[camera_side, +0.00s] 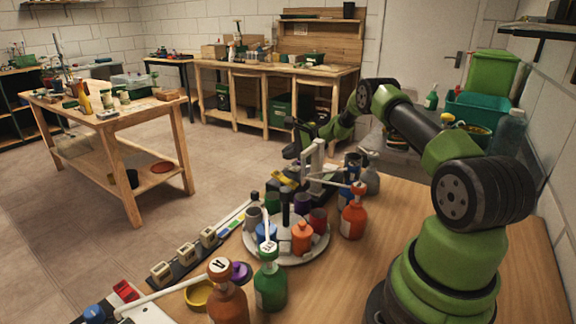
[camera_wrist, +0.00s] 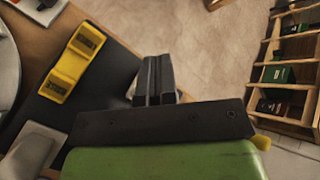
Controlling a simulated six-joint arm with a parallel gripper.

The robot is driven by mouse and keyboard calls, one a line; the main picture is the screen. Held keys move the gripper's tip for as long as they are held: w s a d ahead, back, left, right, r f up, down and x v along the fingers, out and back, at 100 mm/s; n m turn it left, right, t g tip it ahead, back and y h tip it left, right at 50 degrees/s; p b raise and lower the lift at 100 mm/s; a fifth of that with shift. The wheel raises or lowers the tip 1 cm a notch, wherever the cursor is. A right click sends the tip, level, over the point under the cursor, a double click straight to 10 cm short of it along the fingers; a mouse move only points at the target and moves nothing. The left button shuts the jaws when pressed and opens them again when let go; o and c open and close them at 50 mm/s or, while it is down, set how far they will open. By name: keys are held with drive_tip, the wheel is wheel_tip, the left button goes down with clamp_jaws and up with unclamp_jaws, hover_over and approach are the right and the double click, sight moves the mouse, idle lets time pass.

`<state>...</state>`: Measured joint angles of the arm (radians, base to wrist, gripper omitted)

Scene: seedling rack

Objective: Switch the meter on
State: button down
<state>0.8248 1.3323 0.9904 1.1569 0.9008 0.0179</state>
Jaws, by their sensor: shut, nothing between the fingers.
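My gripper (camera_side: 293,146) is at the far side of the wooden table, close to a pale upright stand. In the wrist view its two dark fingers (camera_wrist: 154,80) are together with nothing between them. A yellow piece also shows below my gripper in the side view (camera_side: 285,180). I cannot tell for certain which thing is the meter, and no readout or switch on one can be made out.
A round white tray (camera_side: 270,257) holds several coloured pots. An orange-red bottle (camera_side: 354,212), a green bottle (camera_side: 270,280) and a brown bottle (camera_side: 227,295) stand around it. A dark rail with beige blocks (camera_side: 187,251) runs along the table's left edge.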

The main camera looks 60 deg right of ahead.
sight(292, 169)
drive_tip(key=shift+s+r, duration=0.2)
drive_tip(key=shift+r, duration=1)
drive_tip(key=shift+s+r, duration=0.15)
drive_tip(key=shift+r, duration=1.05)
drive_tip(key=shift+a+r, duration=0.1)
drive_tip(key=s+a+r+n+g+y, duration=0.1)
drive_tip(key=s+a+r+n+g, duration=0.1)
drive_tip(key=a+r+n, duration=0.55)
drive_tip(key=s+a+r+n+g+y, duration=0.1)
drive_tip(key=s+a+r+n, duration=0.2)
drive_tip(key=a+r, duration=0.85)
drive_tip(key=s+a+r+n+g, duration=0.15)
drive_tip(key=s+a+n, duration=0.25)
drive_tip(key=s+a, duration=0.5)
drive_tip(key=s+a+f+n+h, duration=0.1)
drive_tip(key=s+n, duration=0.5)
drive_tip(key=s, duration=0.7)
drive_tip(key=shift+a+f+t+h, duration=0.25)
drive_tip(key=shift+a+t+h, duration=0.25)
drive_tip(key=shift+a, duration=0.5)
